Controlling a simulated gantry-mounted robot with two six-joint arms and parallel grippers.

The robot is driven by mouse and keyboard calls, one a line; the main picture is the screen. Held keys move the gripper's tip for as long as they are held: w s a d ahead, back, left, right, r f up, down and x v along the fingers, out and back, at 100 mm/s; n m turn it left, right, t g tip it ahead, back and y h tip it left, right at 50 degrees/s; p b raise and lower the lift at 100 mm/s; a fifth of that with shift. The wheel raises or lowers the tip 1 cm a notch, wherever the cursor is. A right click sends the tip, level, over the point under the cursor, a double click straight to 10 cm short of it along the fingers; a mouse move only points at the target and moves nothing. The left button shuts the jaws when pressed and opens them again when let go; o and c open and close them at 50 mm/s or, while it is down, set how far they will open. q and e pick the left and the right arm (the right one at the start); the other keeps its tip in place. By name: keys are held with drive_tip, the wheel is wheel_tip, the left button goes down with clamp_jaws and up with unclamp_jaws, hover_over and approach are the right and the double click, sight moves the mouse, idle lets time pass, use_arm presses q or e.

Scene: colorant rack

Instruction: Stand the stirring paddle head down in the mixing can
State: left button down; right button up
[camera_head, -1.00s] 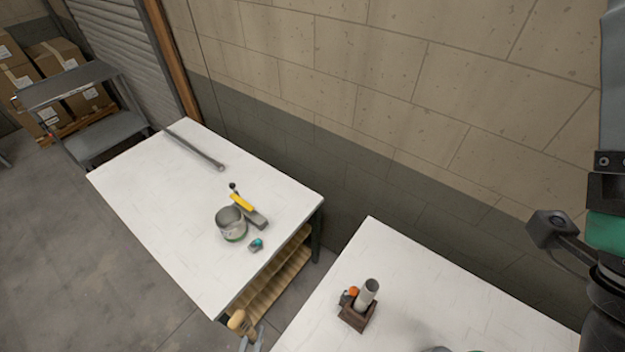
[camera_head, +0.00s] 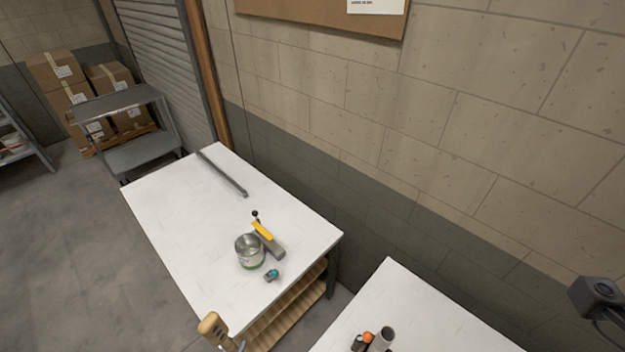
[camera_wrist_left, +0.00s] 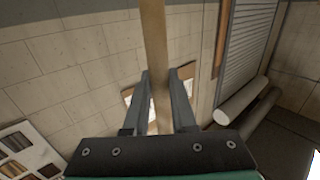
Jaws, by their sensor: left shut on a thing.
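The mixing can (camera_head: 249,258) is an open metal can with a green band near its base. It stands upright on the left white table, and its inside looks empty. The stirring paddle (camera_head: 210,322) shows its tan, rounded wooden end at the bottom of the head view, in front of the table's near edge and apart from the can. My left gripper (camera_head: 238,346) is mostly cut off there. In the left wrist view its grey fingers (camera_wrist_left: 161,92) are shut on the paddle's wooden shaft (camera_wrist_left: 153,35). The paddle's other end is hidden. My right gripper is out of view.
Beside the can lie a yellow-and-grey tool (camera_head: 266,236) and a small teal-and-grey item (camera_head: 271,275). A long grey bar (camera_head: 222,174) lies at the table's back. A second white table (camera_head: 410,310) holds an orange-topped item and a tube (camera_head: 382,338). A gap separates the tables.

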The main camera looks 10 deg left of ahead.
use_arm(q)
drive_tip(key=w+r, duration=0.1)
drive_tip(key=w, duration=0.1)
drive_tip(key=w+r+p, duration=0.1)
drive_tip(key=w+r, duration=0.1)
drive_tip(key=shift+r, duration=0.15)
drive_tip(key=m+b, duration=0.2)
drive_tip(key=m, duration=0.7)
drive_tip(key=m, duration=0.9)
